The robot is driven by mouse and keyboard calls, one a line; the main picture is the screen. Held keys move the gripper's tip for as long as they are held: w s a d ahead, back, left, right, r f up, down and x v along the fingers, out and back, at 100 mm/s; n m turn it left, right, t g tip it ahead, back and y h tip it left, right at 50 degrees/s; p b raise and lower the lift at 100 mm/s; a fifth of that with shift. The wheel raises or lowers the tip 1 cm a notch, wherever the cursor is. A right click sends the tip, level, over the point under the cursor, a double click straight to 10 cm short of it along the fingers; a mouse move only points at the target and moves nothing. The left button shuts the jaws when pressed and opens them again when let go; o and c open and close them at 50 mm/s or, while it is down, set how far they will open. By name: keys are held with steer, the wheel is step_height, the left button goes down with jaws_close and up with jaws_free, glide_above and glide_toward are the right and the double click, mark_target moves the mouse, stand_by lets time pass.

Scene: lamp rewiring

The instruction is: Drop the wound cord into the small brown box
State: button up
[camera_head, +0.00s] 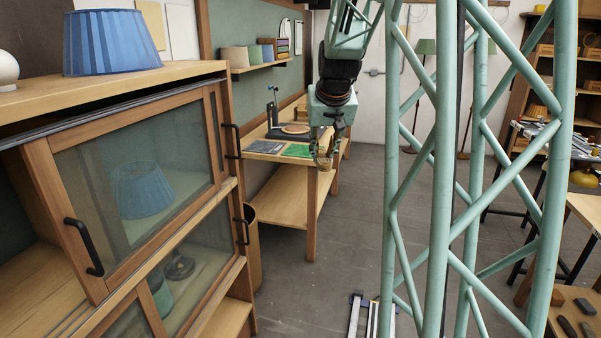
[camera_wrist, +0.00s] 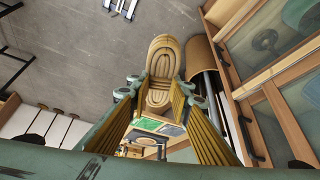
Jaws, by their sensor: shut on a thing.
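The wound cord is a tan coil of several loops, seen close up in the wrist view (camera_wrist: 165,50). My gripper (camera_wrist: 158,88) is shut on it, with a ridged finger on each side. In the head view the cord (camera_head: 322,160) hangs below my gripper (camera_head: 327,134), in front of the wooden workbench's near right end. It looks held in the air, clear of the floor. I cannot tell for certain which thing is the small brown box; a small brown box-like item (camera_head: 282,45) stands on the wall shelf at the back.
The workbench (camera_head: 280,197) carries green and grey mats and a dark stand. A brown bin (camera_head: 253,250) stands beside the glass-door cabinet (camera_head: 135,180) at left, and it shows in the wrist view (camera_wrist: 198,50) holding grey rods. The grey floor (camera_head: 310,285) is mostly open.

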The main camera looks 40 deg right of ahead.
steer(key=shift+m, duration=0.3)
steer(key=s+d+r, duration=0.2)
steer(key=s+r, duration=0.1)
steer(key=shift+s+d+r+b, duration=0.1)
steer(key=shift+s+d+b, duration=0.15)
steer(key=shift+d+b, duration=0.15)
steer(key=shift+s+a, duration=0.1)
steer(key=shift+a, duration=0.05)
